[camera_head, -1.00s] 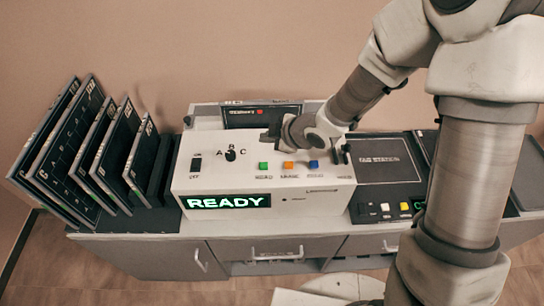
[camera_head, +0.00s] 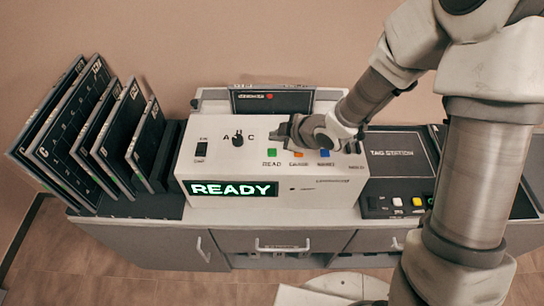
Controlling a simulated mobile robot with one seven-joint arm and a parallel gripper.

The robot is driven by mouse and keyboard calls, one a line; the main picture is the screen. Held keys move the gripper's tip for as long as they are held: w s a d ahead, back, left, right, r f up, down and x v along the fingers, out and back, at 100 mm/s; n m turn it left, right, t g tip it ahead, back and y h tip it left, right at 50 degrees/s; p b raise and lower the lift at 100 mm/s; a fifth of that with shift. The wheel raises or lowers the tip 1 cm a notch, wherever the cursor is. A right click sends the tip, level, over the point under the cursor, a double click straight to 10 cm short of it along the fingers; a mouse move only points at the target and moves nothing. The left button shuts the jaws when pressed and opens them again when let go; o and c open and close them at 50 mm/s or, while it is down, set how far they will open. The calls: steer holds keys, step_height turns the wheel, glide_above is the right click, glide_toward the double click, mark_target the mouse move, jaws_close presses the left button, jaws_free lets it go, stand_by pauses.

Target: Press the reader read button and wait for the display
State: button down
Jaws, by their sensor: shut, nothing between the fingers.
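The reader (camera_head: 215,160) is a pale box on the cabinet top. Its green button (camera_head: 272,152) is labelled READ. An orange button (camera_head: 298,153) and a blue button (camera_head: 324,153) sit to its right. The display (camera_head: 234,189) on the front face shows READY in green letters. My gripper (camera_head: 283,128) is shut and empty. It appears above and behind the green button in the picture, apart from it; the exact height gap cannot be told. The gripper and wrist hide part of the reader's top behind the buttons.
A black selector knob (camera_head: 238,139) and a black switch (camera_head: 201,149) sit left of the buttons. Several dark panels (camera_head: 88,130) stand in a rack at the left. A tag station (camera_head: 395,155) with small buttons lies to the right. A dark screen (camera_head: 270,100) stands behind.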

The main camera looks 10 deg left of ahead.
mark_target(276, 154)
steer(key=shift+f+b, duration=1.15)
steer(key=shift+f, duration=0.5)
steer(key=shift+f, duration=0.15)
stand_by(0.6)
steer(key=shift+f+b, duration=0.3)
steer(key=shift+b, duration=0.2)
steer(key=shift+f+b, duration=0.5)
steer(key=shift+b, duration=0.05)
stand_by(0.5)
steer(key=shift+r, duration=0.1)
steer(key=shift+r+p, duration=0.8)
steer(key=shift+r, duration=0.05)
steer(key=shift+r, duration=0.1)
step_height(276, 154, up, 5)
steer(key=p, duration=0.4)
